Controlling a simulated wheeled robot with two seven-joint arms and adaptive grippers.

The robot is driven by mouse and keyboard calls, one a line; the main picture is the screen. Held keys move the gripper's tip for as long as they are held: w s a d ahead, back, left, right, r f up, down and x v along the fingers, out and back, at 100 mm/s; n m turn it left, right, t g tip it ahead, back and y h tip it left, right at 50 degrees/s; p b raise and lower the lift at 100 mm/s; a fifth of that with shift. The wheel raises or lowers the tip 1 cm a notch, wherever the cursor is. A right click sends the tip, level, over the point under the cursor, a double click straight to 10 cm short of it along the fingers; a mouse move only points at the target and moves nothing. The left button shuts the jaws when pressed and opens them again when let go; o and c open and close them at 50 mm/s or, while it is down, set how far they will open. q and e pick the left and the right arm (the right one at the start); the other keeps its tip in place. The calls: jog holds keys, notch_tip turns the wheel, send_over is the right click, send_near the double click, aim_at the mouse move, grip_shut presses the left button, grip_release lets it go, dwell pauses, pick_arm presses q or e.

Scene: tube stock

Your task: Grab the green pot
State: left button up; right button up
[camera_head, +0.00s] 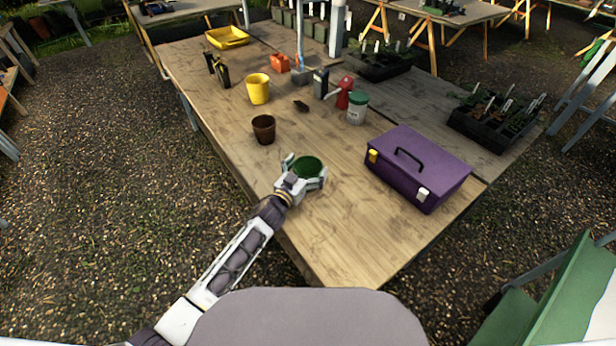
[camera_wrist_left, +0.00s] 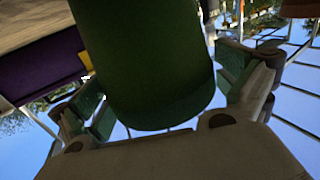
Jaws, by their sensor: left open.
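The green pot (camera_head: 308,166) stands on the wooden table near its front left edge. My left gripper (camera_head: 304,174) is at the pot, with its fingers spread on either side of it. In the left wrist view the green pot (camera_wrist_left: 148,60) fills the middle, between the two open fingers of the left gripper (camera_wrist_left: 165,105). A gap shows beside the pot on the right; I cannot tell whether a finger touches it. My right gripper is not in view.
A purple toolbox (camera_head: 418,166) stands to the right on the table (camera_head: 335,235). A brown pot (camera_head: 264,129), a yellow pot (camera_head: 258,88) and a white tub with a green lid (camera_head: 357,108) stand farther back. The table's front part is clear.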

pick_arm(q)
jog(key=shift+c, duration=1.1)
jog(key=c, duration=0.7)
jog(key=shift+r, duration=0.2)
jog(key=shift+r+p, duration=0.6)
jog(key=shift+r, duration=4.25)
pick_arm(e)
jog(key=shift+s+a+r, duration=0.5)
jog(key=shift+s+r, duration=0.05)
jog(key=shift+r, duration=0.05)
